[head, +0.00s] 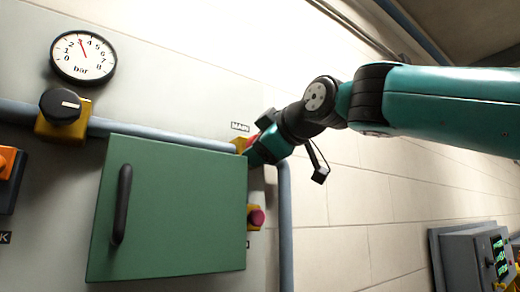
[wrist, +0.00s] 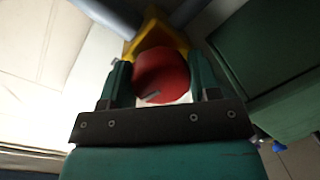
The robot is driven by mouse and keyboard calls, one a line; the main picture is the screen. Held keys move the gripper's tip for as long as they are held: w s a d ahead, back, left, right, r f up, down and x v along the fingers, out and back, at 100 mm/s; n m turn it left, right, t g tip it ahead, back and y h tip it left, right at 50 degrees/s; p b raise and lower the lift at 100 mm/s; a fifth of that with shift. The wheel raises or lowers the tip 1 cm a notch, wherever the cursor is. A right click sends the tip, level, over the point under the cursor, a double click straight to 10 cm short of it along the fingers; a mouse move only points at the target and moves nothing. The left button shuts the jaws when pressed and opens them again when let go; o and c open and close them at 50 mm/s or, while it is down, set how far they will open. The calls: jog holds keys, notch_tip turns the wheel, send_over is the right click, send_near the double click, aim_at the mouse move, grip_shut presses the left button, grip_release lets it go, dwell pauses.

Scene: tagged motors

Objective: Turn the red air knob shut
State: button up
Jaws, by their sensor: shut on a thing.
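The red air knob (wrist: 162,72) sits on a yellow valve body (wrist: 156,36) in the wrist view. A small light mark shows near its lower edge. My gripper (wrist: 163,78) has one finger on each side of the knob and is shut on it. In the head view my gripper (head: 262,150) is at the valve beside the MAIN label (head: 240,127). There the red knob (head: 252,141) is mostly hidden behind the gripper. The gauge (head: 83,56) has its red needle pointing up and slightly left, near 3 bar.
A green cabinet door (head: 180,205) with a black handle (head: 122,205) is just left of and below my gripper. A black knob (head: 61,106) on a yellow body sits at the left. A red button (head: 257,217) is below. Grey pipes (head: 285,230) run along the panel.

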jog(key=shift+a+n, duration=0.1)
jog(key=shift+n, duration=0.9)
jog(key=shift+f, duration=0.1)
jog(key=o, duration=0.9)
jog(key=shift+s, duration=0.1)
jog(key=b+v, duration=0.6)
jog(key=v, duration=1.1)
jog(key=shift+s+b, duration=0.2)
jog(key=shift+b, duration=0.2)
